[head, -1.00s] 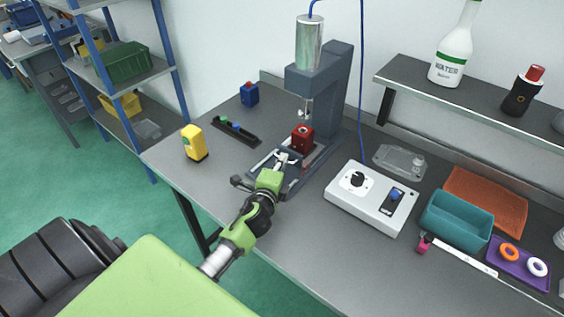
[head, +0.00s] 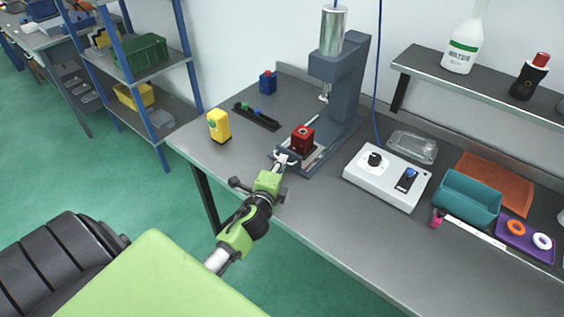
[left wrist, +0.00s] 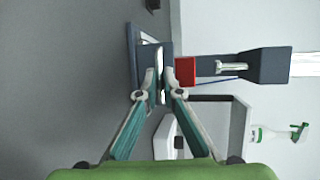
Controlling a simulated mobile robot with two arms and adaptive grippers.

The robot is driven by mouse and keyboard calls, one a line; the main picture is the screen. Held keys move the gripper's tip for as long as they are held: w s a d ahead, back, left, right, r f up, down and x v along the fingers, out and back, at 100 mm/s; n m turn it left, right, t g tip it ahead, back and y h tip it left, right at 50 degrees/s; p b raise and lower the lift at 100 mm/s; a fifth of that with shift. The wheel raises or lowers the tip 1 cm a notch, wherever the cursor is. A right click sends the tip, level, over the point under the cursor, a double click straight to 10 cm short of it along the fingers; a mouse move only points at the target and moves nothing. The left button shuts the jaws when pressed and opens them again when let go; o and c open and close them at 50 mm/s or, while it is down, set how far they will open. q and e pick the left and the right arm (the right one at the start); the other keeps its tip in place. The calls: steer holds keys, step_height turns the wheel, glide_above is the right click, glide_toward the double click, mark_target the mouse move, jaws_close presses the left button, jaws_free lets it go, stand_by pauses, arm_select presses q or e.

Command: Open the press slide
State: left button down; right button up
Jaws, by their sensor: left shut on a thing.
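The press (head: 345,85) is a dark grey frame with a metal cylinder on top and a ram pointing down. Its slide carries a red block (head: 302,140) and sits out in front of the ram, toward me. The red block (left wrist: 185,71) also shows in the left wrist view, just beyond the fingers. My left gripper (head: 284,160) is shut on the slide's handle at the front of the press base. In the left wrist view its fingers (left wrist: 163,82) close around the handle, which they mostly hide. My right gripper is not in view.
A white control box (head: 387,178) stands right of the press. A yellow device (head: 218,126), a black strip with coloured buttons (head: 257,117) and a blue item (head: 268,83) are to the left. A teal bin (head: 468,200) stands farther right. The table's front edge is below the slide.

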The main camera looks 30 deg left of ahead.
arm_select(q)
steer(key=c, duration=2.2)
jaws_free()
steer(key=shift+w, duration=0.25)
steer(key=shift+s, duration=0.1)
steer(key=v, duration=1.2)
steer(key=shift+s, duration=0.1)
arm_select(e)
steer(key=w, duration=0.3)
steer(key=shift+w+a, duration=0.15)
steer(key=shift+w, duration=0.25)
